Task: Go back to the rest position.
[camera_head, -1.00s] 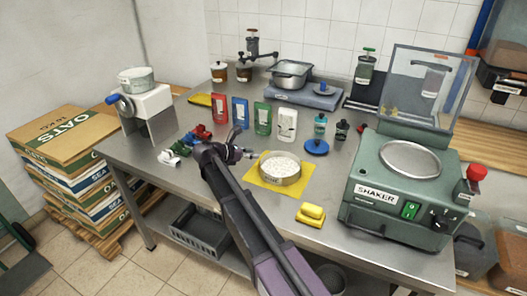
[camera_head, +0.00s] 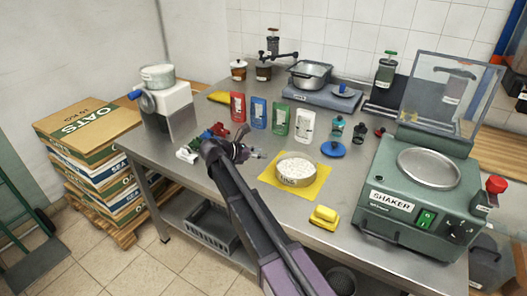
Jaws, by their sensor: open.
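My gripper (camera_head: 252,154) is at the end of my dark arm, which reaches in from the bottom over the middle of the steel table (camera_head: 222,180). Its jaws are open and nothing shows between them. It is left of a round dish of white grains (camera_head: 296,170) on a yellow mat (camera_head: 318,188), apart from the dish. Small red and green clips (camera_head: 217,131) and a white one (camera_head: 187,155) lie just left of my gripper. The exact height of my gripper above the table is hard to tell.
Red, blue, green and white pouches (camera_head: 281,120) stand behind my gripper. A green shaker machine (camera_head: 412,200) fills the right end. A yellow block (camera_head: 324,217) lies in front of the mat. A white device with a pot (camera_head: 168,108) stands at left. Oats boxes (camera_head: 88,132) are stacked beyond.

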